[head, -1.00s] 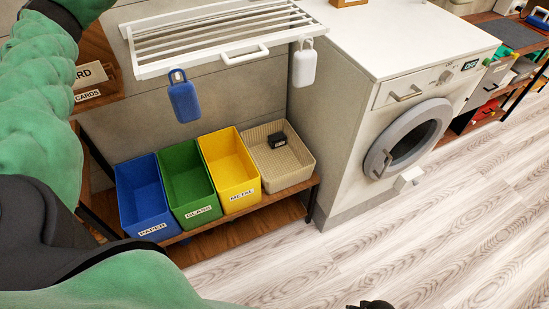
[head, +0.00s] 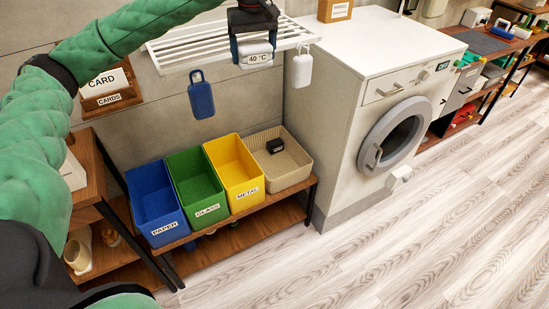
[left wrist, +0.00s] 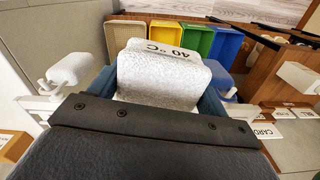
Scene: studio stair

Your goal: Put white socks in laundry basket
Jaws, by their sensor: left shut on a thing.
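My left gripper (head: 254,48) is shut on a white bundle labelled "40 °C" (head: 256,62), which I take for the white socks. It is in front of the white drying rack, above the bins. In the left wrist view the bundle (left wrist: 160,80) is between the fingers, its label facing away. A beige woven basket (head: 292,178), likely the laundry basket, stands below and to the right on the low shelf, with a small dark item (head: 274,146) inside. The basket also shows in the left wrist view (left wrist: 122,28), partly hidden behind the bundle. My right gripper is not in view.
Blue (head: 154,207), green (head: 194,189) and yellow (head: 233,172) bins stand left of the basket. A blue item (head: 201,100) and a white item (head: 302,70) hang from the rack (head: 190,50). A washing machine (head: 350,140) stands right. The floor in front is clear.

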